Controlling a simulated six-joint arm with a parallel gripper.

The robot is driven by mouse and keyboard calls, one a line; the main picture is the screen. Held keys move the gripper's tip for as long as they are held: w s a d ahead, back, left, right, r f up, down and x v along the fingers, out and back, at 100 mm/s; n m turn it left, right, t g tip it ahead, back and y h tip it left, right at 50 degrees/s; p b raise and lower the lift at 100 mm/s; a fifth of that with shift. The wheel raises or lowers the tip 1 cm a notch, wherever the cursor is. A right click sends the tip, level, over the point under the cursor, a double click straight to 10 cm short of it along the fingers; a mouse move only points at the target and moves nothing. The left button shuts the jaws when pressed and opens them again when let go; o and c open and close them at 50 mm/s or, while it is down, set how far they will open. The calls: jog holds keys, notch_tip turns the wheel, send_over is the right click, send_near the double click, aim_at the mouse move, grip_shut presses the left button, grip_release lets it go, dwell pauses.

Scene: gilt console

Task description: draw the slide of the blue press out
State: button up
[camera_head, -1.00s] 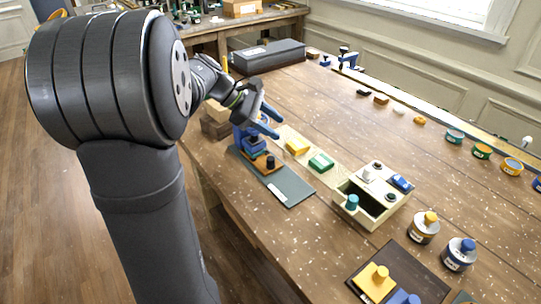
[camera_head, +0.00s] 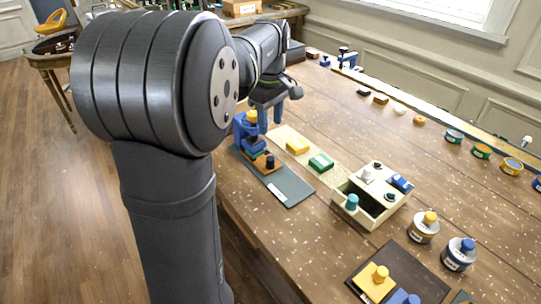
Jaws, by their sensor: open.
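The blue press (camera_head: 243,131) has a yellow knob on top. It stands at the back end of a dark grey-green mat (camera_head: 291,190) near the table's left edge. Its orange-brown slide (camera_head: 262,167) lies low at the press's front and carries a dark knob (camera_head: 270,161). How far the slide reaches under the press is hidden. My gripper (camera_head: 270,120) is open, its blue fingers pointing down, just behind and right of the press's top in the picture. I see nothing between the fingers. Whether a finger touches the press I cannot tell.
A pale board with a yellow block (camera_head: 297,147) and a green block (camera_head: 320,162) lies right of the press. A cream box (camera_head: 366,208) with knobs stands further right. Yellow-topped (camera_head: 424,228) and blue-topped (camera_head: 459,254) jars stand front right. The table's middle is clear.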

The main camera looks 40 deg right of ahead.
aim_at(271, 159)
notch_tip(271, 159, down, 12)
jog(key=shift+f, duration=0.2)
grip_shut()
